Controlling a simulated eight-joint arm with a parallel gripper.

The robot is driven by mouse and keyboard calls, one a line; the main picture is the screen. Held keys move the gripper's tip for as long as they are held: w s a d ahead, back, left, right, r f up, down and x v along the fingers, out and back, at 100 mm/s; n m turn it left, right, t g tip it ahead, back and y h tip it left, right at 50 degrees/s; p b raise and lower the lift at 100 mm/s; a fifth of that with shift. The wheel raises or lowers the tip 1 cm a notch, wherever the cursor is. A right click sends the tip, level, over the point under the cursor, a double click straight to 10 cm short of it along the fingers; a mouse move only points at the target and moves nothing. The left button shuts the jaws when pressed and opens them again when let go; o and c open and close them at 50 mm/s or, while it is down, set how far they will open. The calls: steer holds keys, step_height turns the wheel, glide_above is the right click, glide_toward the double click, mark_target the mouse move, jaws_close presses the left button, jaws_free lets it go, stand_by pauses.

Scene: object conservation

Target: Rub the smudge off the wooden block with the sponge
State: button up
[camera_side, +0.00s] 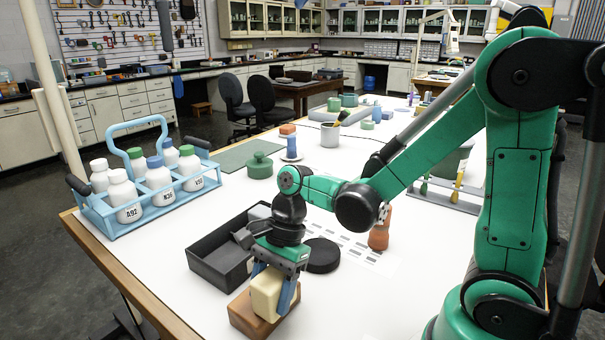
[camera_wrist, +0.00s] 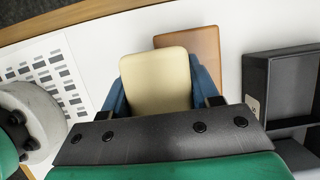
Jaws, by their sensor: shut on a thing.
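The wooden block (camera_side: 246,317) lies on the white table near its front edge. The sponge (camera_side: 266,293), a cream rounded block, is held upright on or just above the wooden block. My gripper (camera_side: 275,290) points down with its blue fingers shut on the sponge's sides. In the wrist view the sponge (camera_wrist: 156,82) sits between the fingers, and part of the wooden block (camera_wrist: 190,50) shows behind it. No smudge can be made out; the sponge and gripper hide part of the block's top.
A black open box (camera_side: 217,268) with dark items stands just behind the block. A black round disc (camera_side: 322,256) lies to the right, near an orange-brown object (camera_side: 380,232) and a printed sheet (camera_side: 350,243). A blue bottle carrier (camera_side: 150,205) stands at left. Bare table lies right of the block.

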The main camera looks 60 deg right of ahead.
steer(key=shift+w, duration=0.55)
steer(key=shift+w+r, duration=0.1)
steer(key=shift+w, duration=2.5)
steer(key=shift+d, duration=0.8)
steer(key=shift+s+d, duration=0.2)
steer(key=shift+s, duration=2.95)
steer(key=shift+w, duration=2.8)
steer(key=shift+w+r, duration=0.15)
steer(key=shift+r, duration=0.4)
steer(key=shift+w+r, duration=0.15)
steer(key=shift+r, duration=3.3)
